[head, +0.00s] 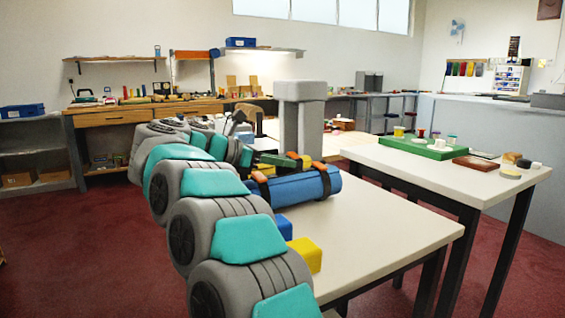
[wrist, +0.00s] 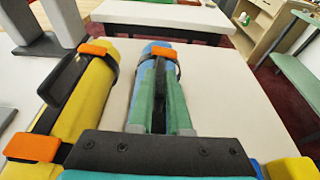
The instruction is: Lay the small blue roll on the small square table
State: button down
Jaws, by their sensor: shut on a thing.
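The blue roll (head: 310,187) has dark straps with orange buckles. It lies level over the white tabletop of the near table (head: 385,228); I cannot tell if it touches the top. My gripper (head: 290,162) is shut on it. In the wrist view the green fingers (wrist: 160,105) lie along the blue roll (wrist: 151,57) and hide much of it. A yellow roll (wrist: 85,95) with similar straps lies just left of it in the wrist view. I cannot tell for sure which table is the small square one.
A blue block (head: 284,227) and a yellow block (head: 305,256) sit on the near table by my arm. A grey upright stand (head: 300,115) rises behind the roll. Another white table (head: 375,155) at right bears a green tray (head: 420,149) and small items. The near table's right part is bare.

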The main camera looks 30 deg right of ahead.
jog(key=shift+f+b, duration=0.25)
jog(key=shift+b, duration=0.15)
jog(key=c, duration=0.9)
grip_release()
jog(key=shift+o, duration=0.2)
jog(key=shift+r, duration=0.15)
jog(key=shift+r+p, duration=0.2)
jog(key=shift+p, duration=0.3)
jog(key=b+v, duration=0.1)
jog(key=v, duration=0.9)
jog(key=shift+f+b, duration=0.15)
jog(key=shift+b, duration=0.15)
jog(key=shift+v, duration=1.05)
jog(key=shift+w+d, duration=0.1)
